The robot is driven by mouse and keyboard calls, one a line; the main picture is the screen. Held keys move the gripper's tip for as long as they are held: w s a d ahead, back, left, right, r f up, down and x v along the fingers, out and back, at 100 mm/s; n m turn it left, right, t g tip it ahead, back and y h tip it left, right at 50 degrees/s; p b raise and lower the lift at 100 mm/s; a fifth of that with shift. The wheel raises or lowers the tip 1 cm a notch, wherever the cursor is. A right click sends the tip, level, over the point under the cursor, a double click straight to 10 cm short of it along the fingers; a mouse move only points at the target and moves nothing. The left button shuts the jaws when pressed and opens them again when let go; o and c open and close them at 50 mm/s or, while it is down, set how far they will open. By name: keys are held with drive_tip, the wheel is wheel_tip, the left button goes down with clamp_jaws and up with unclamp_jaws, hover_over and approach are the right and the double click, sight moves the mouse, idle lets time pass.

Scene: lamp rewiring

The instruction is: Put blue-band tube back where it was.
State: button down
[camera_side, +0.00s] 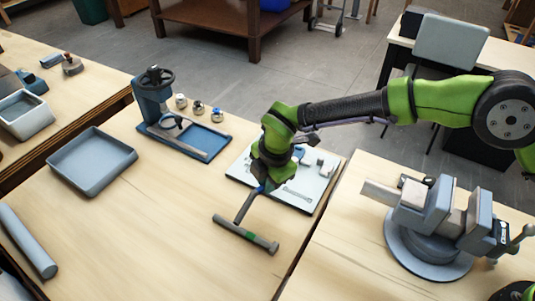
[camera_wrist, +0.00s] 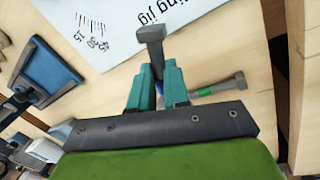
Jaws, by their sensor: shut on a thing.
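My gripper (camera_side: 264,184) is shut on a grey tube (camera_side: 245,206), with blue showing at the fingertips. The tube slants down and left from the fingers. In the wrist view my gripper (camera_wrist: 156,82) has its teal fingers around the tube, and the tube's wider grey end (camera_wrist: 150,36) sticks out beyond them. Another grey tube (camera_side: 232,230) with a green band lies on the table under the held one; it also shows in the wrist view (camera_wrist: 228,84), partly behind the fingers. I cannot tell whether the two tubes touch.
A white jig board (camera_side: 240,174) with printing and small parts lies behind my gripper. A blue press (camera_side: 152,95) stands further back, with an empty grey tray (camera_side: 92,160) to its left. A vise (camera_side: 430,225) stands on the right table, across a gap.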

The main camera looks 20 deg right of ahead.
drive_tip(key=shift+w+a+f, duration=0.1)
drive_tip(key=shift+f, duration=1.65)
drive_tip(key=shift+f, duration=0.45)
drive_tip(key=c, duration=1.1)
unclamp_jaws()
